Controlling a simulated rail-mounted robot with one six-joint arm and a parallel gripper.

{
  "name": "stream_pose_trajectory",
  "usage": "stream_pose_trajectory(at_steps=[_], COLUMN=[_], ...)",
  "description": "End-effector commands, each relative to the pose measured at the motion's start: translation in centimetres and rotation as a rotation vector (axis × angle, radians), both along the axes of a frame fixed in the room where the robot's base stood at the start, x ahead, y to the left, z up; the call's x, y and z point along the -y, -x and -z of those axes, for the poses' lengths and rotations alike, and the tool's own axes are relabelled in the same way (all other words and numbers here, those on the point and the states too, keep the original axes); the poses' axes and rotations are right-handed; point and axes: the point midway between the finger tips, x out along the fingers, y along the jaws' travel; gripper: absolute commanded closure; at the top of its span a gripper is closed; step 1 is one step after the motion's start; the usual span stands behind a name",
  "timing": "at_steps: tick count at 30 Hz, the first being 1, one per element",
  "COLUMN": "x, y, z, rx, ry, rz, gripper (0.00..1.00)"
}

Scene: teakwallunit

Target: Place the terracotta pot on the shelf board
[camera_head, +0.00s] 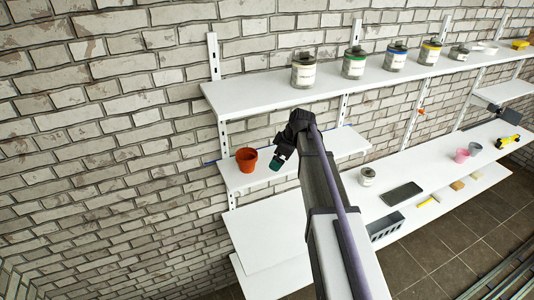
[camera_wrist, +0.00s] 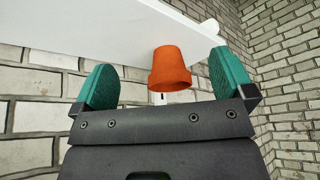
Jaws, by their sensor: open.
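The terracotta pot (camera_head: 246,159) stands upright near the left end of a short white shelf board (camera_head: 232,178) below the long top shelf. My gripper (camera_head: 279,161) is just to the right of the pot, with a small gap between them. In the wrist view the pot (camera_wrist: 169,68) shows upside down, its base against the white board (camera_wrist: 120,30). There it appears between the two green fingers of my open gripper (camera_wrist: 165,82), seemingly beyond their tips. Nothing is held.
Several paint cans, one of them labelled white (camera_head: 304,70), stand on the top shelf (camera_head: 260,95) above. The lower boards hold a can (camera_head: 367,176), a dark tray (camera_head: 401,194), a grey block (camera_head: 386,225) and a pink cup (camera_head: 461,155). The board left of my arm (camera_head: 265,235) looks bare.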

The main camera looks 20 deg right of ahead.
Motion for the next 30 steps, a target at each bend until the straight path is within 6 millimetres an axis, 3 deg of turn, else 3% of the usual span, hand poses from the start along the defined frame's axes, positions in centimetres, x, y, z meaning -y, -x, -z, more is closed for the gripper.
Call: stream_pose_trajectory(at_steps=[5, 8, 12, 15, 16, 18, 26, 29, 30], x=[-0.5, -3.8, -8.7, -10.1, -10.2, -10.4, -10.3, -10.3, -10.3], y=[1.1, 6.6, 18.0, 23.4, 24.3, 25.2, 24.8, 24.8, 24.8], z=[0.1, 0.5, 1.2, 1.3, 1.3, 1.3, 1.6, 4.2, 5.9], rx=[-0.017, -0.118, -0.295, -0.350, -0.355, -0.364, -0.365, -0.365, -0.365], ry=[0.002, 0.019, 0.101, 0.159, 0.170, 0.184, 0.182, 0.182, 0.181], rz=[0.020, 0.166, 0.551, 0.785, 0.830, 0.894, 0.906, 0.905, 0.905], gripper=[0.00, 0.00, 0.00, 0.00, 0.00, 0.00, 0.00, 0.00, 0.00])
